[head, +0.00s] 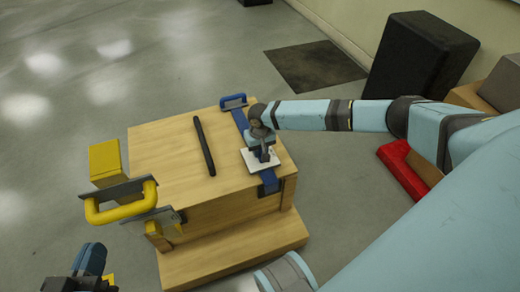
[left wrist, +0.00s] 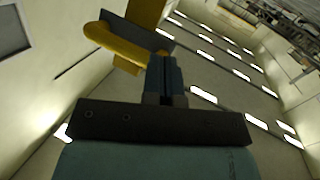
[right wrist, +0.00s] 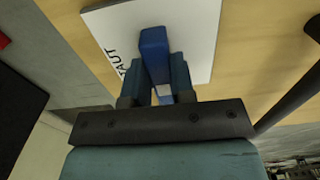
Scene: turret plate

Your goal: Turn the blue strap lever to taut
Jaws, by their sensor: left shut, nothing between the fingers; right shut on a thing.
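The blue strap lever (right wrist: 155,55) stands over a white plate (right wrist: 203,25) with the word TAUT printed near one edge. My right gripper (right wrist: 160,75) is shut on the lever in the right wrist view. In the head view my right gripper (head: 262,145) is above the white plate (head: 256,161) on the wooden crate, and hides most of the lever. The blue strap (head: 241,120) crosses the crate top and hangs over its near side. My left gripper (left wrist: 164,75) is shut and empty, low at the left in the head view (head: 93,258).
The wooden crate (head: 160,150) bears a black bar (head: 203,145) and a blue handle (head: 233,102) at its far edge. A yellow handle (head: 122,205) juts from its left side near my left gripper, with a yellow block (head: 105,160) behind. Floor at the left is clear.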

